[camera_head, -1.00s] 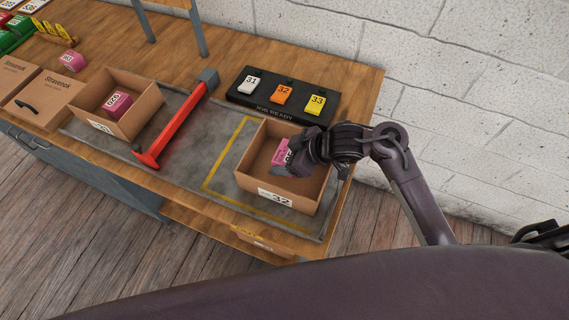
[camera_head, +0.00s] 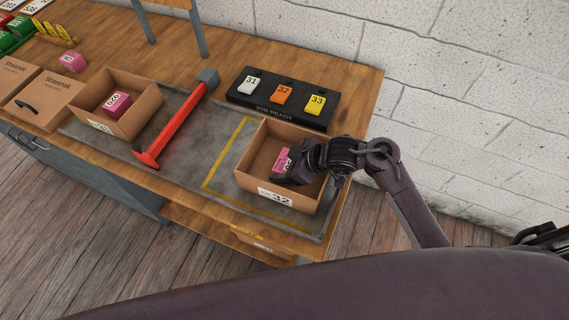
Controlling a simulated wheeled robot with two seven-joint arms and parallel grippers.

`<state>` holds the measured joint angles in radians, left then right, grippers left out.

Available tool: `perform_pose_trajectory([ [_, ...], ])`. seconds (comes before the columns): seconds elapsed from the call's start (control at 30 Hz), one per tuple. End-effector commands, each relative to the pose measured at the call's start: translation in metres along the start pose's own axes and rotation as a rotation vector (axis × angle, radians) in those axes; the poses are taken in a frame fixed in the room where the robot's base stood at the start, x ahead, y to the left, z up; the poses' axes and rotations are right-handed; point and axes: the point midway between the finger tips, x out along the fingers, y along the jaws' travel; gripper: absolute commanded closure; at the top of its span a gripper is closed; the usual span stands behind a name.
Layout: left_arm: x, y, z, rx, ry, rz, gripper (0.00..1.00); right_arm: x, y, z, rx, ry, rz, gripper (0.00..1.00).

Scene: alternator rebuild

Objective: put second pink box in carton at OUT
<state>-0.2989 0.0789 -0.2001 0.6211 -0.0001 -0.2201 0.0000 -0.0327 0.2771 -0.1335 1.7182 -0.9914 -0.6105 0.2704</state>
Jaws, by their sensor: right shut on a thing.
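An open carton (camera_head: 261,148) labelled 32 stands inside the yellow-lined area on the grey mat, at the right end of the bench. My right gripper (camera_head: 288,170) reaches down into this carton and is shut on a pink box (camera_head: 281,160). The box is partly hidden by the gripper, and I cannot tell whether it touches the carton floor. Another pink box (camera_head: 119,104) lies in the open carton (camera_head: 146,107) on the left. A third pink box (camera_head: 73,61) lies on the wood farther left. My left gripper is out of view.
A black holder (camera_head: 262,108) with numbered tags 31, 32 and 33 stands behind the right carton. Closed cartons (camera_head: 46,99) stand at the left.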

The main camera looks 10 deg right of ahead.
Motion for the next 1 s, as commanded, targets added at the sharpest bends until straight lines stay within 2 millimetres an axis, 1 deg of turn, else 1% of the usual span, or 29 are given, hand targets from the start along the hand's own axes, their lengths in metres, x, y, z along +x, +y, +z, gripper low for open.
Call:
perform_pose_trajectory([
  [0.03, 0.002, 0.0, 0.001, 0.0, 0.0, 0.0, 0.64, 0.006, -0.006, 0.011, 0.013, -0.012, -0.016, 0.55],
  [0.07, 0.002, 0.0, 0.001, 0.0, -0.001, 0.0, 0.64, 0.006, -0.007, 0.011, 0.013, -0.012, -0.017, 0.55],
  [0.1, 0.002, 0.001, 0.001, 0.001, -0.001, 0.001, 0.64, 0.007, -0.007, 0.011, 0.014, -0.013, -0.018, 0.31],
  [0.27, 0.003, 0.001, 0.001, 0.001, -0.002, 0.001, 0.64, 0.008, -0.009, 0.012, 0.015, -0.014, -0.022, 0.1],
  [0.53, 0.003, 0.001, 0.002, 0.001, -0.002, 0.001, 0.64, 0.008, -0.01, 0.011, 0.015, -0.013, -0.024, 0.1],
  [0.67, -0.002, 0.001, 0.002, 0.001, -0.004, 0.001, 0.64, 0.001, -0.011, 0.004, 0.015, -0.011, -0.026, 0.1],
  [0.7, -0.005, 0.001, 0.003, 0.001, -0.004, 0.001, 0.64, -0.003, -0.01, -0.001, 0.017, -0.01, -0.025, 0.1],
  [0.77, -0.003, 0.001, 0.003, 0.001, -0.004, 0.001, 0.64, -0.013, -0.008, 0.003, 0.013, -0.013, -0.021, 0.1],
  [1.0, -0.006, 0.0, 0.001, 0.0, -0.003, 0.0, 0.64, -0.07, -0.005, 0.0, 0.007, -0.013, -0.013, 0.1],
])
